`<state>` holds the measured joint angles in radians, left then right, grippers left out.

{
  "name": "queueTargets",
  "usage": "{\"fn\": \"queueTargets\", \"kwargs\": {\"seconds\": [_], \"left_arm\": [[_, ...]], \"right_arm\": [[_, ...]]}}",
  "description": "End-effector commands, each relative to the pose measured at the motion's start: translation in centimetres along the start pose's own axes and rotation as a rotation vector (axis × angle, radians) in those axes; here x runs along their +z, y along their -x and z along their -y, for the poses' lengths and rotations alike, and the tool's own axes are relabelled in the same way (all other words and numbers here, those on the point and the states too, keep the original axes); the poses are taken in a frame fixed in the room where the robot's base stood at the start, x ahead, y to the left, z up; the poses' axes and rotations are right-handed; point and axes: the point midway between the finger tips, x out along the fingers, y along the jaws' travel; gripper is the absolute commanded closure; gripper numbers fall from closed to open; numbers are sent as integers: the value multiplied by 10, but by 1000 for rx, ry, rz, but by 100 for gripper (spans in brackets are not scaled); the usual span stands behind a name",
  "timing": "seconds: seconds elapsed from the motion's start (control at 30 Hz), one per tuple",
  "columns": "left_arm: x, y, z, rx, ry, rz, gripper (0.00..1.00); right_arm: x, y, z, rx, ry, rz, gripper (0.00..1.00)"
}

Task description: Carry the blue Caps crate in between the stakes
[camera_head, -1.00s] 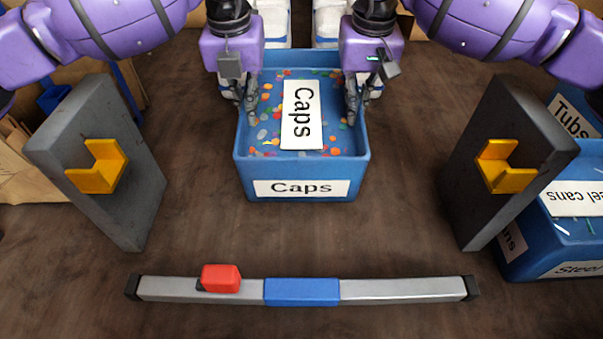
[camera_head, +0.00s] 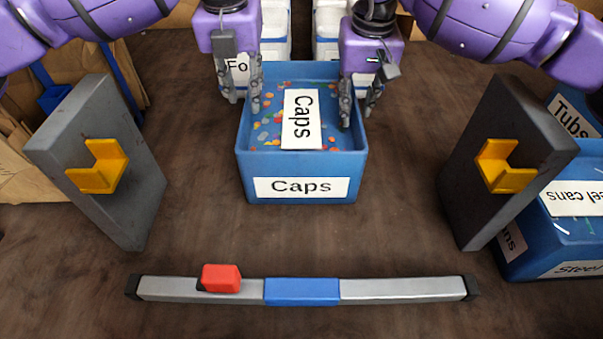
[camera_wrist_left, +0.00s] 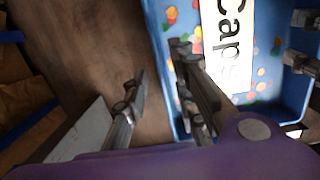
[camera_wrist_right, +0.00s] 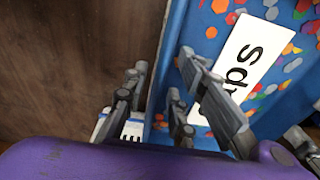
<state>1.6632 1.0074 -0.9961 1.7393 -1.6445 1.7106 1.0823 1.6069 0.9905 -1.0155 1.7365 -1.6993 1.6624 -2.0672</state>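The blue Caps crate (camera_head: 301,165) stands on the brown surface, with loose coloured caps and a white label inside. Two grey upright slabs with yellow brackets, apparently the stakes, stand left (camera_head: 130,215) and right (camera_head: 468,205); the crate is between them sideways, a little toward the back. My left gripper (camera_head: 242,100) is open, with one finger outside and one inside the crate's left wall. My right gripper (camera_head: 360,112) is open, straddling the right wall. The wrist views show gaps between fingers and wall at the left gripper (camera_wrist_left: 163,90) and the right gripper (camera_wrist_right: 160,95).
A grey bar (camera_head: 400,289) with a blue middle and a red block (camera_head: 221,278) lies across the front. Another blue crate (camera_head: 545,240) stands beyond the right slab. White bins stand behind the Caps crate. The surface between crate and bar is clear.

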Motion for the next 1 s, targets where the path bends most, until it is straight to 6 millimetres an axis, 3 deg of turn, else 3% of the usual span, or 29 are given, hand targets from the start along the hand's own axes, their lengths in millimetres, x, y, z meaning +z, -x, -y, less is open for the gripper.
{"fn": "queueTargets", "kwargs": {"seconds": [0.1, 0.3, 0.57, 0.67, 1.0], "left_arm": [[1, 28, 0, -1, 0, 4, 75], [1, 65, 0, 0, 0, 2, 75], [0, 82, 0, 1, 1, -1, 75], [0, 83, 0, 1, 1, -1, 75], [0, 83, 0, 1, 1, 0, 75]], "right_arm": [[0, 0, 0, 0, 0, 0, 75], [0, 0, 0, 0, 0, 0, 75], [0, 5, 0, 0, 0, -1, 75], [0, 18, 0, -1, 0, -2, 75], [0, 90, 0, -2, 0, -3, 75]]}}
